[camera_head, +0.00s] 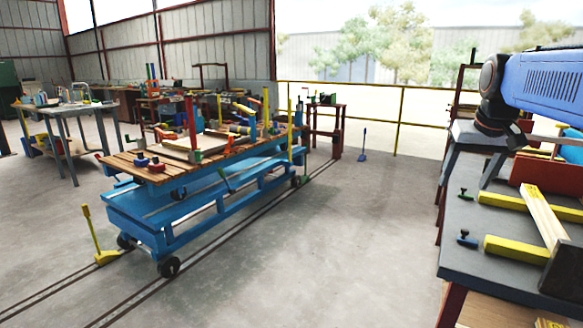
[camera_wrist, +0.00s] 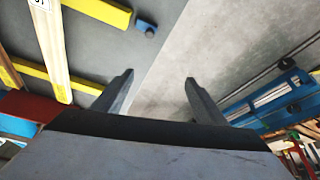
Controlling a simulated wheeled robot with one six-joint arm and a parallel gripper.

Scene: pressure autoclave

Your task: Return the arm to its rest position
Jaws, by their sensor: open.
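My gripper (camera_wrist: 160,92) shows in the wrist view with its two dark fingers spread apart. Nothing is between them; behind the gap are the grey tabletop's edge and the concrete floor. In the head view my blue arm (camera_head: 545,80) reaches in from the right edge, with a dark joint at its left end. It is above the grey work table (camera_head: 460,250). The fingers cannot be made out clearly in the head view.
Yellow bars (camera_head: 515,248) and a light wooden bar (camera_head: 545,218) with a dark block at its near end lie on the table. A red bin (camera_head: 530,171) stands behind. A blue wheeled cart (camera_head: 180,215) stands left. Floor between cart and table is clear.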

